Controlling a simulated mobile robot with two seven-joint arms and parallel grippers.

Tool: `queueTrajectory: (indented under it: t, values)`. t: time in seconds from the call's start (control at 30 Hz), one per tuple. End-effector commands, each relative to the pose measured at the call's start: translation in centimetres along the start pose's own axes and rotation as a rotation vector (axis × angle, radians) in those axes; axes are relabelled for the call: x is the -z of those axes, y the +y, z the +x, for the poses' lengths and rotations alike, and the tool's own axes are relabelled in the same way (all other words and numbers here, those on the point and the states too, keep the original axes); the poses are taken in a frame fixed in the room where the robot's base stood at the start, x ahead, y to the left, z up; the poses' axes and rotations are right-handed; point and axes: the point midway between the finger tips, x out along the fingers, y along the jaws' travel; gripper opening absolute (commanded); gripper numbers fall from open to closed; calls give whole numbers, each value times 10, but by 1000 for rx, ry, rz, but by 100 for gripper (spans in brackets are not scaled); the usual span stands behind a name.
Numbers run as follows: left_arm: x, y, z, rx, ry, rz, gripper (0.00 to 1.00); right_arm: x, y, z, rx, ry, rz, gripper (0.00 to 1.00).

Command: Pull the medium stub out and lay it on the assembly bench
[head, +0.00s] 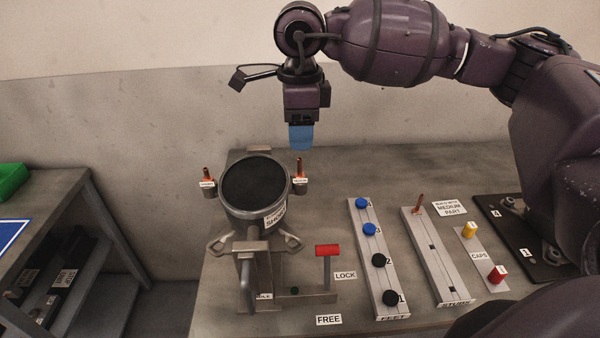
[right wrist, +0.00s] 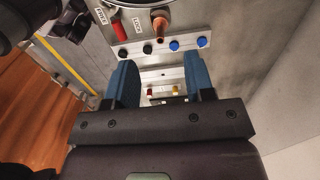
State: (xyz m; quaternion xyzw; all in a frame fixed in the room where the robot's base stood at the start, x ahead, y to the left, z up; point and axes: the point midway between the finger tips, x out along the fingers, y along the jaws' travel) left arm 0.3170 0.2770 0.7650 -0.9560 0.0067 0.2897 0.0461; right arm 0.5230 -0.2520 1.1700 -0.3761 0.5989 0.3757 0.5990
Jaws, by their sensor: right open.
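My right gripper (head: 301,137) is open and empty, pointing down above the right copper stub (head: 299,168) on the compressor. In the right wrist view its two blue fingers (right wrist: 160,80) are spread, with that copper stub (right wrist: 160,25) beyond them, apart from both. A left copper stub (head: 206,173) stands upright on the other side of the dark round compressor (head: 254,184). Another copper stub (head: 419,204) stands in the back of the stub rack (head: 430,245). I cannot read which stub is medium. The grey assembly bench (head: 375,168) carries all this. My left gripper is not in view.
A red-handled lever (head: 327,250) stands near the LOCK label, in front of the compressor. A feet rack (head: 371,265) holds blue and black feet. A caps strip (head: 480,255) holds yellow and red caps. The bench back behind the racks is clear.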

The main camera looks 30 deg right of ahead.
Motion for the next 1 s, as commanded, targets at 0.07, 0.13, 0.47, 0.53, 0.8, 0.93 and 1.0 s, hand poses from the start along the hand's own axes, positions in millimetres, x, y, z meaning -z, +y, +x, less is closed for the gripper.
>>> queueTrajectory:
  t: [0.07,0.13,0.47,0.53,0.8,0.93,1.0]
  values:
    - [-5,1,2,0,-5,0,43,0,0,8,-2,2,0,49]
    - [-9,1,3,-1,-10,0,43,0,0,14,-3,2,0,49]
    - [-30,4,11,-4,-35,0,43,0,0,54,-6,3,-1,49]
    - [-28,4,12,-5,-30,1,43,0,0,63,-7,2,0,49]
    - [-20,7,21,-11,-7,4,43,0,0,84,-3,1,0,49]
    - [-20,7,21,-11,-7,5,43,0,0,86,-1,0,0,49]
    - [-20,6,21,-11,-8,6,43,0,0,85,0,0,0,49]
